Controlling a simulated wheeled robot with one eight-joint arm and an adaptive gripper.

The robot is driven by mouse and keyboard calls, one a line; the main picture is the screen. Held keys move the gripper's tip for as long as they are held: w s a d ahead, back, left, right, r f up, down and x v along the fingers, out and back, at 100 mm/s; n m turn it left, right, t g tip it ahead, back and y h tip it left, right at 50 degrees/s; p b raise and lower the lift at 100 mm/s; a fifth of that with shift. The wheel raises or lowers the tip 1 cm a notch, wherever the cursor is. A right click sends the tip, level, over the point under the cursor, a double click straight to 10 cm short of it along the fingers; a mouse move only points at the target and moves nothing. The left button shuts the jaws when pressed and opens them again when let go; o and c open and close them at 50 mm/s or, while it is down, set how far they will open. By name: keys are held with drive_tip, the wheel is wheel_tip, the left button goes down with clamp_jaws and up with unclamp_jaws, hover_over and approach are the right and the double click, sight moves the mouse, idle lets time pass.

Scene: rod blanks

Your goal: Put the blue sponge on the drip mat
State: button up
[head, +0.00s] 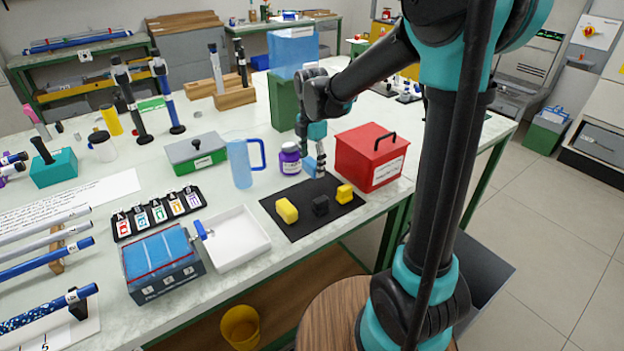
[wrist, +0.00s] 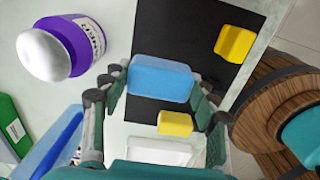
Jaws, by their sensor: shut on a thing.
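The blue sponge (wrist: 160,77) is between the fingers of my gripper (wrist: 158,90) in the wrist view. The gripper is shut on it. In the head view my gripper (head: 315,162) is at the back edge of the black drip mat (head: 293,235), between a purple-labelled jar and a red box, with the blue sponge (head: 309,166) partly hidden by the fingers. The sponge appears above the mat in the wrist view; its exact height I cannot tell. The mat also shows in the wrist view (wrist: 205,20).
The purple jar (head: 290,163) stands left of my gripper, the red box (head: 370,158) right. A blue jug (head: 241,165) and white tray (head: 236,240) are further left.

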sight(312, 188)
drive_tip(key=shift+f, duration=3)
drive_tip(key=shift+f, duration=0.15)
drive_tip(key=o, duration=1.1)
wheel_tip(312, 188, up, 12)
drive_tip(key=shift+s+r, duration=0.1)
drive_tip(key=shift+s+d+m, duration=0.15)
drive_tip(key=shift+d+m, duration=0.2)
drive_tip(key=shift+m, duration=0.05)
drive_tip(key=s+d+f+m, duration=0.2)
drive_tip(key=d+m, duration=0.1)
drive_tip(key=m, duration=0.1)
drive_tip(key=s+d+f+m+t, duration=0.1)
drive_tip(key=s+d+f+m, duration=0.1)
drive_tip(key=s+d+m, duration=0.1)
drive_tip(key=s+d+f+m+t, duration=0.1)
drive_tip(key=s+d+f+m, duration=0.1)
drive_tip(key=d+m, duration=0.2)
drive_tip(key=shift+s+f+m, duration=0.15)
drive_tip(key=shift+s+m, duration=0.05)
drive_tip(key=shift+m, duration=0.1)
drive_tip(key=s+d+f+m, duration=0.2)
drive_tip(key=s+m, duration=0.1)
drive_tip(key=m, duration=0.1)
drive_tip(key=s+d+f+m+t, duration=0.1)
drive_tip(key=s+d+f+m, duration=0.1)
drive_tip(key=s+m, duration=0.1)
drive_tip(key=s+d+f+m+t, duration=0.1)
drive_tip(key=s+d+f+m, duration=0.2)
drive_tip(key=s+m, duration=0.1)
drive_tip(key=shift+m, duration=0.7)
